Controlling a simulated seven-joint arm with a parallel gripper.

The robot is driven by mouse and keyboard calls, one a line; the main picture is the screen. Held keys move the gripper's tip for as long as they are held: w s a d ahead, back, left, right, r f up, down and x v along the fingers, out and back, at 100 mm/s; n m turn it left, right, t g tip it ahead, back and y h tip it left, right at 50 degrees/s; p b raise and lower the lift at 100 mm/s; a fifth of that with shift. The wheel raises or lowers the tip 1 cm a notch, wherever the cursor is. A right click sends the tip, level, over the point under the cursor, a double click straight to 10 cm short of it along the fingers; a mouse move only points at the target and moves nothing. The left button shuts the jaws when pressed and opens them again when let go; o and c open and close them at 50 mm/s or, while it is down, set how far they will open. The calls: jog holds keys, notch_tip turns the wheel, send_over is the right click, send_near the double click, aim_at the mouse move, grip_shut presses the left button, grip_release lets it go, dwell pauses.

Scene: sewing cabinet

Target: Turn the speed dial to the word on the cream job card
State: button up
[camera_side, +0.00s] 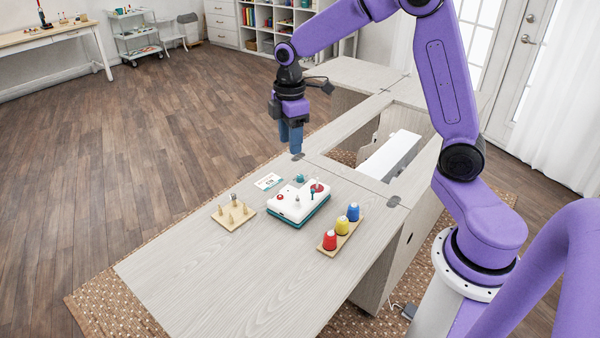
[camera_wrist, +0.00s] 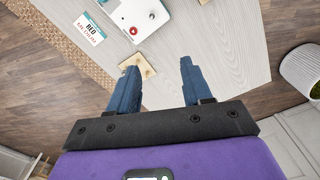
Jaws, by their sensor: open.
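The job card (camera_side: 268,181) lies on the cabinet top, left of the white machine-like box (camera_side: 291,210). It looks pale with a teal edge; in the wrist view the card (camera_wrist: 88,31) seems to read "RED" and "MEDIUM". The box has a teal base. Its top carries a red knob (camera_side: 280,197), a grey post (camera_side: 297,200), a teal knob (camera_side: 299,178) and a red disc (camera_side: 317,187). I cannot tell which is the speed dial. My gripper (camera_side: 291,150) is open and empty, above the top behind the box; its blue fingers show apart in the wrist view (camera_wrist: 158,67).
A wooden peg block (camera_side: 233,214) stands left of the box. A wooden rack with red, yellow and blue spools (camera_side: 341,238) stands right. Behind is an opening in the cabinet with a white panel (camera_side: 391,156). The front of the top (camera_side: 220,280) is clear.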

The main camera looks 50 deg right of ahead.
send_over(300, 175)
notch_tip(300, 175, down, 4)
notch_tip(300, 175, down, 17)
jog(key=shift+s+a+f, duration=0.1)
dwell(0.3)
grip_shut()
